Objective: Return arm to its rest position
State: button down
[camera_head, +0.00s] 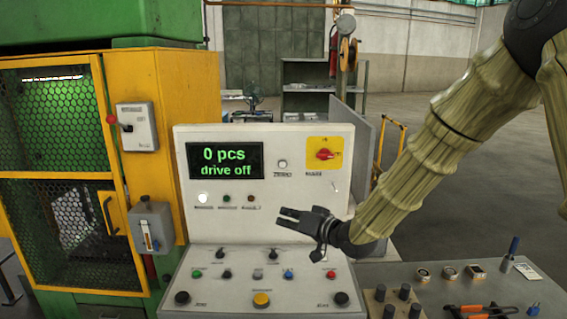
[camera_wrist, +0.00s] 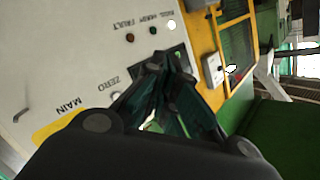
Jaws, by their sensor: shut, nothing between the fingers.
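My gripper (camera_head: 293,215) is in front of the control panel (camera_head: 335,147), pointing left, with its fingers together and nothing between them. My arm (camera_head: 435,150) comes in from the upper right. In the wrist view my gripper (camera_wrist: 158,62) overlaps the dark display and hides most of it. In the head view the display (camera_head: 225,160) reads "0 pcs" and "drive off". The red and yellow main switch (camera_head: 325,154) is right of the display. Whether the fingers touch the panel cannot be told.
Below the gripper is a sloped desk (camera_head: 225,290) with several buttons and knobs. A yellow and green caged machine (camera_head: 60,130) stands at left. A grey bench (camera_head: 420,290) at lower right holds orange-handled pliers (camera_head: 480,311) and small parts. Open floor (camera_head: 500,150) lies behind my arm.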

jog(key=s+d+f+m+g+h, duration=0.1)
jog(key=s+d+f+h, duration=0.3)
jog(key=f, duration=0.7)
jog(key=s+d+f+g, duration=0.2)
jog(key=s+f, duration=0.5)
jog(key=f, duration=0.3)
jog(key=s+d+f+m+g+h, duration=0.15)
jog(key=s+d+f, duration=0.3)
jog(key=f, duration=0.65)
jog(key=s+d+f+g+h, duration=0.2)
jog(key=s+d+f, duration=0.3)
jog(key=s, duration=0.6)
jog(key=s+d+f+g+h, duration=0.2)
jog(key=s+f, duration=0.4)
jog(key=s, duration=0.6)
jog(key=s+d+f+g+h, duration=0.1)
jog(key=s+d+f+g, duration=0.4)
jog(key=s, duration=0.6)
notch_tip(320, 180, down, 6)
jog(key=t+b, duration=0.2)
jog(key=b, duration=0.3)
jog(key=shift+a+f+n, duration=0.2)
jog(key=shift+a+n, duration=0.25)
jog(key=shift+w, duration=0.2)
